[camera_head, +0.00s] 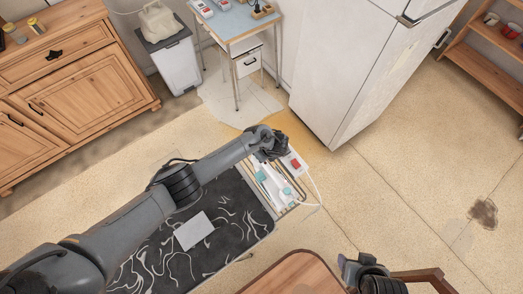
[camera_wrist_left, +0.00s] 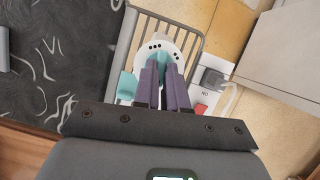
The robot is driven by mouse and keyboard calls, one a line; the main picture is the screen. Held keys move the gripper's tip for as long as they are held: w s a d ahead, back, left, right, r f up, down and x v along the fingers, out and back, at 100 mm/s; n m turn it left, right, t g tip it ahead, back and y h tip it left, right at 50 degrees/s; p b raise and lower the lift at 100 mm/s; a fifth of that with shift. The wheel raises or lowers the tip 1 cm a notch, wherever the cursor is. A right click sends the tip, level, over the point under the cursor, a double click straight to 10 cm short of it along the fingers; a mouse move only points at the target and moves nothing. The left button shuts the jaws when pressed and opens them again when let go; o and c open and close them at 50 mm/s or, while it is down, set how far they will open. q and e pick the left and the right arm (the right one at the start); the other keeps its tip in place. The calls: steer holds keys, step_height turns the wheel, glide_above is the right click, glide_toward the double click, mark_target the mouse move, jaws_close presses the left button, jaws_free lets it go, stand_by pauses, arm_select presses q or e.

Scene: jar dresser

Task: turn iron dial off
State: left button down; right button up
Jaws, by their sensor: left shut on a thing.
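The white and teal iron (camera_head: 273,187) lies on the wire rack at the end of the dark ironing board (camera_head: 232,215). In the left wrist view its white round part (camera_wrist_left: 160,42) with small black dots shows past my fingers. My left gripper (camera_wrist_left: 167,68) has its purple fingers shut on a teal piece, apparently the iron dial (camera_wrist_left: 172,76). The fingers hide much of it, so its setting cannot be read. In the head view my left gripper (camera_head: 276,152) is over the rack's far end. My right gripper (camera_head: 358,268) is at the bottom; its fingers are unclear.
A white box with a red switch (camera_head: 295,164) and a cord sits beside the iron. A grey cloth (camera_head: 194,231) lies on the board. A wooden chair or table top (camera_head: 300,275) is near the bottom. A fridge (camera_head: 350,60), small table (camera_head: 240,25) and cabinet (camera_head: 75,85) stand behind.

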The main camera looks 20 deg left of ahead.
arm_select(q)
steer(key=shift+m+t, duration=0.4)
steer(key=shift+m, duration=0.5)
steer(key=c, duration=1.2)
jaws_free()
steer(key=shift+s+r, duration=0.1)
steer(key=shift+r, duration=0.05)
steer(key=shift+p+v, duration=1.5)
steer(key=shift+v, duration=3.8)
steer(key=shift+a, duration=0.1)
